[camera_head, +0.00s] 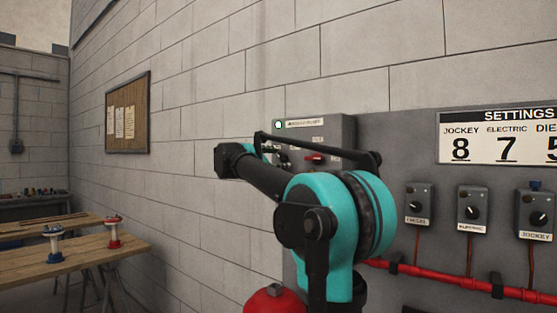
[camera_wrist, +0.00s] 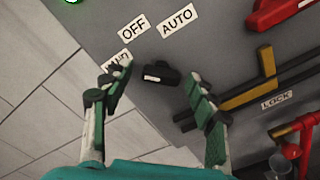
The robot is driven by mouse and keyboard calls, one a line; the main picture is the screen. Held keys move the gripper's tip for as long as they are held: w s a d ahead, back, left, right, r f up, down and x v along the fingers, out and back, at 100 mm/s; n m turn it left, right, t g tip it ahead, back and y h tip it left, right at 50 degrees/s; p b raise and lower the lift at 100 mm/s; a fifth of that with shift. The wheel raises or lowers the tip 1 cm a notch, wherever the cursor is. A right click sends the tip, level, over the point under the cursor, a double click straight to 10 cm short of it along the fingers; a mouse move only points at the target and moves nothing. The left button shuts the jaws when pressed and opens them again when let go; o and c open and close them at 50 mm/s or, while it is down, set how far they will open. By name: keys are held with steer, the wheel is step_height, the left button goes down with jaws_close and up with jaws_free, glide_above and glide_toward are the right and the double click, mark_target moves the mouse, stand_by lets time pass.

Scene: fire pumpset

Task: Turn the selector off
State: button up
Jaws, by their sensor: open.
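In the wrist view, the selector (camera_wrist: 165,73) is a small black knob on a grey panel. Its white-marked end points left, towards the side of a partly hidden label (camera_wrist: 117,60). The OFF label (camera_wrist: 133,27) and the AUTO label (camera_wrist: 177,20) are above it. My gripper (camera_wrist: 159,76) is open, with one finger on each side of the knob. I see no clear contact. In the head view, the grey control box (camera_head: 338,128) is on the wall behind my arm, which hides much of it and the gripper.
A red handle (camera_wrist: 275,14), a yellow bar (camera_wrist: 268,62) and a LOCK label (camera_wrist: 276,101) are right of the selector. Several other knob boxes (camera_head: 472,209) and a red pipe (camera_head: 450,283) are to the right. A wooden table (camera_head: 85,252) stands at left.

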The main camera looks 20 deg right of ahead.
steer(key=c, duration=1.2)
steer(key=shift+o, duration=0.2)
steer(key=shift+m, duration=4.4)
steer(key=o, duration=1.2)
steer(key=shift+c, duration=0.2)
